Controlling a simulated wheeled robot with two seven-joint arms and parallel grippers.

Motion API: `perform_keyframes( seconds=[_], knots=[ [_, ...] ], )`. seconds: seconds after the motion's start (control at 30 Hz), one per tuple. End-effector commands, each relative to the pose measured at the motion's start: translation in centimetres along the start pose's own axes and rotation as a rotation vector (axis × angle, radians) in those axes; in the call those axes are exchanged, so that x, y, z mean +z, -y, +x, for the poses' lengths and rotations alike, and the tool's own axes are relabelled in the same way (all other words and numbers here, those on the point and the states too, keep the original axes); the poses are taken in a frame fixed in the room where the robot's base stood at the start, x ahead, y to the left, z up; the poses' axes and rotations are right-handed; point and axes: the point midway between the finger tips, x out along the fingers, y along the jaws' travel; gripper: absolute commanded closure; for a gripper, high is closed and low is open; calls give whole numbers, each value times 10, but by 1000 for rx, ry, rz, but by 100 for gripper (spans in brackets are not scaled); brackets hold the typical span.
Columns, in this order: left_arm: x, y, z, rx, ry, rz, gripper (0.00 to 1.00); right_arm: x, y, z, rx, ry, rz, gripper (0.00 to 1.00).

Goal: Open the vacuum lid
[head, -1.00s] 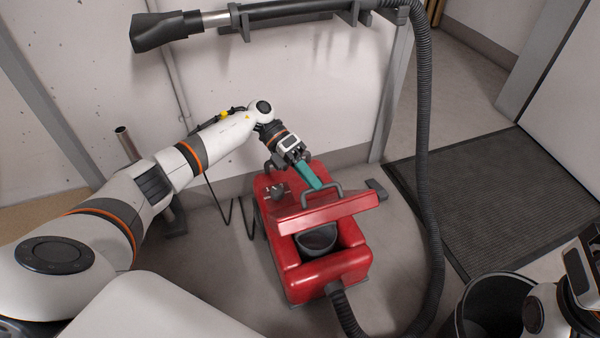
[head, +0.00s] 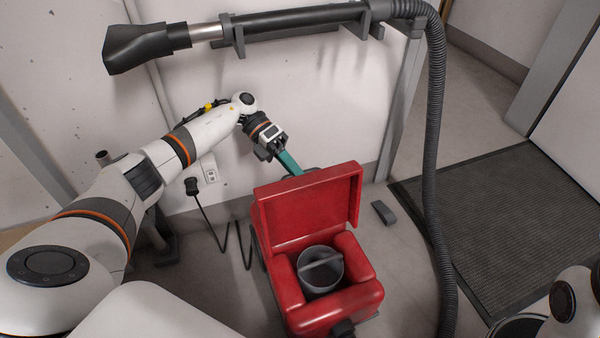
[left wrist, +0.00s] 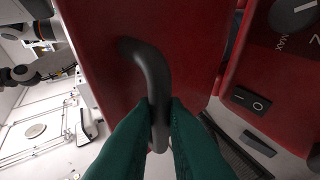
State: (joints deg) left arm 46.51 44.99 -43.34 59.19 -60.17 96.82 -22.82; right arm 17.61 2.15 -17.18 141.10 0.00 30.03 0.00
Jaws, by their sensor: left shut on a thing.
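The red vacuum (head: 335,310) stands on the floor at the middle of the head view. Its red lid (head: 308,204) is raised to nearly upright, and its inner side faces me. Inside the open body sits a grey bucket-like container (head: 320,270) with a bar across its top. My left gripper (head: 293,168) is behind the lid's top edge, its teal fingers partly hidden by the lid. The left wrist view shows those fingers shut on the dark lid handle (left wrist: 152,80). My right gripper is not clearly visible; only part of my right arm shows at the lower right.
A dark hose (head: 433,150) hangs right of the vacuum from a wall rack holding a wand and nozzle (head: 148,48). A dark mat (head: 490,220) lies at the right. A power cord (head: 205,218) hangs at the left. A dark pedal-like piece (head: 384,212) lies on the floor.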

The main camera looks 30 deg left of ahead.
Motion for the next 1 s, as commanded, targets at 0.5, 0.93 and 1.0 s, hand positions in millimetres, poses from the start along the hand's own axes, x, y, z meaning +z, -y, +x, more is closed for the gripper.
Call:
perform_keyframes(
  seconds=[0.5,0.93,1.0],
  knots=[
    [10,14,7,-2,32,-13,100,3,-1,2,7,16,-2,64],
    [8,11,4,-2,25,-9,66,3,-1,3,7,17,-2,64],
    [8,10,3,-2,24,-9,66,3,-1,3,7,17,-2,64]
  ],
)
